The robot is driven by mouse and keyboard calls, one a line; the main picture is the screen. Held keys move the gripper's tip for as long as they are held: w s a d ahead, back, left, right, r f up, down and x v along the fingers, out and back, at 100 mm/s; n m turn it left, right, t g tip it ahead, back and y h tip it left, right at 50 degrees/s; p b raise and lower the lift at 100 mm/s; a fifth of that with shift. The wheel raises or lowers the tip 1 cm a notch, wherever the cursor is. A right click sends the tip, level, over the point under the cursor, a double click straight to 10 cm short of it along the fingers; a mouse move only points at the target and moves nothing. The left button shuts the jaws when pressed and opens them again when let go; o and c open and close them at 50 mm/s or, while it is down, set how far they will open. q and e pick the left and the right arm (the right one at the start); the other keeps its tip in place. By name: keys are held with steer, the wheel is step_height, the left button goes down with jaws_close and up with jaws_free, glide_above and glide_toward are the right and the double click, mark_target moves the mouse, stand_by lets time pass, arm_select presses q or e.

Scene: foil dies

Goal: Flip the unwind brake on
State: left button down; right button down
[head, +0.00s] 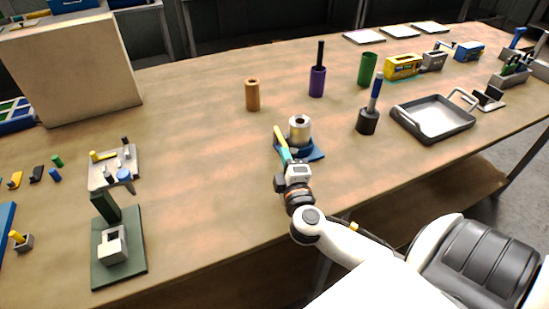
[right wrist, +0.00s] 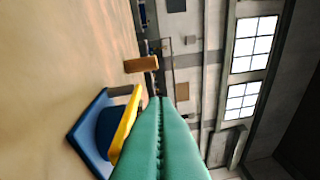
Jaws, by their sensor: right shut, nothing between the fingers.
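The unwind stand has a blue base (head: 315,152) carrying a pale roll with a dark core (head: 299,129). A yellow lever (head: 279,136), which appears to be the brake, rises at its left side. In the right wrist view the yellow lever (right wrist: 127,122) stands tilted beside the blue base (right wrist: 88,130). My right gripper (head: 285,154) has teal fingers, shut with nothing between them. In the right wrist view its closed fingers (right wrist: 158,105) are just right of the lever; I cannot tell whether they touch it. My left gripper is out of view.
A brown cylinder (head: 252,95) stands behind, left of a purple holder (head: 317,82). A dark pot with a blue-handled tool (head: 367,121) and a grey tray (head: 431,131) stand to the right. A green-based fixture (head: 120,271) is at front left. Table between is clear.

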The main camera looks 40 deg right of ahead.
steer(key=shift+s+d+y, duration=0.3)
steer(key=shift+s+d, duration=0.1)
steer(key=shift+d, duration=0.5)
steer(key=shift+d, duration=0.1)
steer(key=shift+w+r, duration=0.1)
